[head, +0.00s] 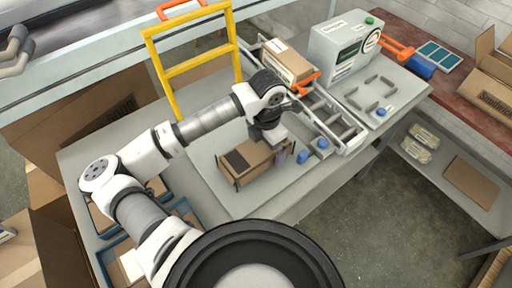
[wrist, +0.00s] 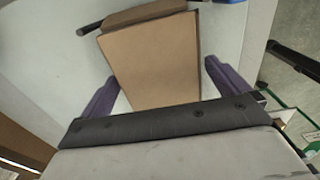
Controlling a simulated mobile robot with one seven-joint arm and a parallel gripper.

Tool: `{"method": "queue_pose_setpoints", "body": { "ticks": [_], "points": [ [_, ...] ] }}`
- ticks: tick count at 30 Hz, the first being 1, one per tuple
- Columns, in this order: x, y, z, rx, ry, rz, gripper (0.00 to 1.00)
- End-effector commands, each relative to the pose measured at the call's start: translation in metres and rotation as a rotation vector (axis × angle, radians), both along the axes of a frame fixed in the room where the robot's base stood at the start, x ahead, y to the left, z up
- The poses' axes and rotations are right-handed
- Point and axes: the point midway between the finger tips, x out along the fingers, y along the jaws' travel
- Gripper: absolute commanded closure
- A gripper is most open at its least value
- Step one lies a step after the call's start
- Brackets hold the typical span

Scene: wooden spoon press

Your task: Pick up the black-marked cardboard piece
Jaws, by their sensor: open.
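The black-marked cardboard piece (head: 258,165) is a brown, box-like piece on the grey worktable in the head view, with a dark patch on its left part. Thin dark posts stand at its edges. My gripper (head: 280,157) is above its right end, with a purple finger showing at that side. In the wrist view, a plain brown cardboard face (wrist: 150,65) lies between the two purple fingers of my gripper (wrist: 160,80). The fingers are spread, with a gap on the left side. No black mark shows there, and contact cannot be told.
A yellow frame (head: 190,66) stands behind the arm. A grey machine (head: 343,48) and a cardboard box (head: 287,62) stand at the back right, beside a metal rail fixture (head: 330,118). Blue parts (head: 304,157) lie right of the piece. Blue bins (head: 105,262) are front left.

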Motion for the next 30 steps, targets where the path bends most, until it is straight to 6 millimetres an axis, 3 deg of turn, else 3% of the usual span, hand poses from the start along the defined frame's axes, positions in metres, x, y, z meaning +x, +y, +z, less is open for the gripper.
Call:
{"method": "queue_pose_setpoints", "body": {
  "ticks": [2, 11, 22, 30],
  "points": [
    [0.0, 0.0, 0.0, 0.0, 0.0, 0.0, 0.03],
    [0.0, 0.0, 0.0, 0.0, 0.0, 0.0, 0.41],
    [0.0, 0.0, 0.006, 0.001, 0.001, -0.001, 0.41],
    [0.001, 0.0, 0.042, 0.003, -0.004, 0.0, 0.41]
  ]
}}
